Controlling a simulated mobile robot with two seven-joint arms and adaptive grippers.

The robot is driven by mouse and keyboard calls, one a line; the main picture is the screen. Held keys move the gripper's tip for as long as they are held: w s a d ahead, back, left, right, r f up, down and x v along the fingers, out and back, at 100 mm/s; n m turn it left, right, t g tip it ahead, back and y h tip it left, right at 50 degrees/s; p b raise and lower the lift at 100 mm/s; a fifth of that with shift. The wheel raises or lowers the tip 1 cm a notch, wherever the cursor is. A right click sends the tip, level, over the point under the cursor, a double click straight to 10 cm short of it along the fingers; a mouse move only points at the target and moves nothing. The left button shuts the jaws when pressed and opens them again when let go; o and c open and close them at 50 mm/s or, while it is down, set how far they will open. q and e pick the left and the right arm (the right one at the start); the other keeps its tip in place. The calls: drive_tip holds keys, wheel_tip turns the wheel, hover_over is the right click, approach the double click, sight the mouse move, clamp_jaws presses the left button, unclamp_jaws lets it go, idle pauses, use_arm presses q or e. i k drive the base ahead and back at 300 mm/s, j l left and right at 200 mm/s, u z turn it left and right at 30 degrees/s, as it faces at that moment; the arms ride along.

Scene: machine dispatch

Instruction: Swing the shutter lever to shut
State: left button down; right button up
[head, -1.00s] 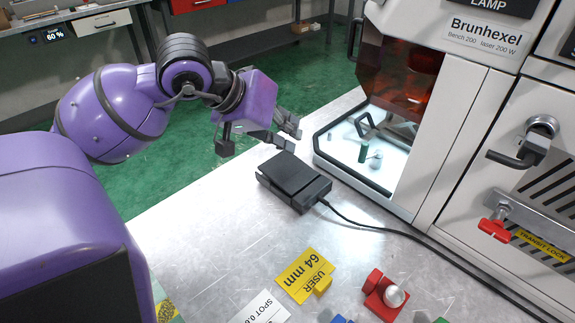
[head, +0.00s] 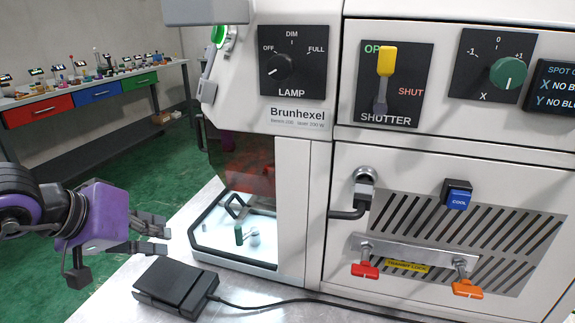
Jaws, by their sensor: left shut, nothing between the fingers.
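The shutter lever (head: 387,62) is on a black panel on the machine's front, at the upper right of the head view. Its yellow handle stands upright on a grey stem and partly covers the OPEN label. The SHUT label (head: 411,92) is to the right of the stem. My left gripper (head: 161,239) is shut and empty at the lower left, left of the machine, well below the lever and apart from it. My right gripper is not in view.
The lamp knob (head: 279,71) is left of the shutter panel, and the green X knob (head: 508,74) is right of it. A black pedal-like box (head: 176,287) with a cable lies on the bench. Below are a black door handle (head: 350,213) and red and orange latches.

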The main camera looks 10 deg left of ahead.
sight(387, 55)
drive_tip(key=k+j, duration=0.2)
drive_tip(key=k, duration=0.3)
drive_tip(key=k+j, duration=0.25)
drive_tip(key=k, duration=0.2)
